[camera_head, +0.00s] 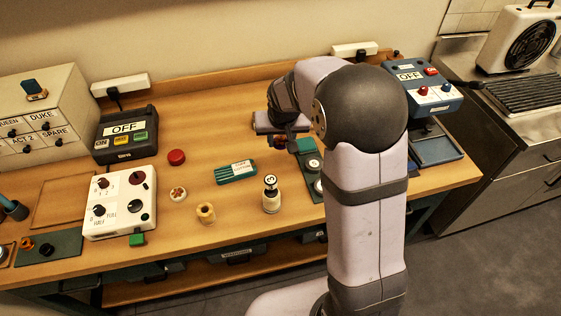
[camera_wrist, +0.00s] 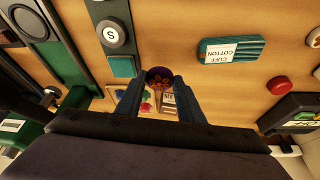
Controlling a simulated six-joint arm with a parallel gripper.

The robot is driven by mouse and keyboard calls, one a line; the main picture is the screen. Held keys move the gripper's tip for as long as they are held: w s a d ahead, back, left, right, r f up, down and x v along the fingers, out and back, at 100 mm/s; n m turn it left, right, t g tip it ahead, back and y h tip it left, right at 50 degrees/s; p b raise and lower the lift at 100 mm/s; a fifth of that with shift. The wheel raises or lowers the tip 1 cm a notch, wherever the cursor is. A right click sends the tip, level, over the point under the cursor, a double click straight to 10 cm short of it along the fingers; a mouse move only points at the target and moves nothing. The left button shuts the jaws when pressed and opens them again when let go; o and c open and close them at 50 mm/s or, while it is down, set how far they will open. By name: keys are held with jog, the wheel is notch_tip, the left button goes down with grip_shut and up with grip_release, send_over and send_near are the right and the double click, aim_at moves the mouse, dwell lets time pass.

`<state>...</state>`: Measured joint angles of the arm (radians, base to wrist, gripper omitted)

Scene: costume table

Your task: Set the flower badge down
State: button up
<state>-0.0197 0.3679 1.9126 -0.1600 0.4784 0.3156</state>
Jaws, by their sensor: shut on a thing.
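The flower badge (camera_wrist: 160,74) is a small dark purple disc with an orange flower on it. In the wrist view it sits between the two fingertips of my gripper (camera_wrist: 158,84), which is shut on it. In the head view my gripper (camera_head: 288,144) is over the back right part of the wooden table (camera_head: 228,150), left of my arm. The badge is mostly hidden there. I cannot tell how high it is above the table. Some coloured things show between the fingers beyond the badge in the wrist view, too covered to make out.
A red button (camera_head: 176,157), an OFF box (camera_head: 127,135) and a round patterned piece (camera_head: 178,194) are farther left. Bare wood shows around the packet.

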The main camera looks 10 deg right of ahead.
aim_at(280, 164)
jog(key=shift+f+p, duration=0.5)
jog(key=shift+f, duration=4.05)
jog(key=shift+f, duration=0.15)
jog(key=o, duration=1)
jog(key=shift+v, duration=0.8)
jog(key=b+v, duration=0.2)
jog(key=v, duration=0.8)
jog(key=shift+r, duration=0.4)
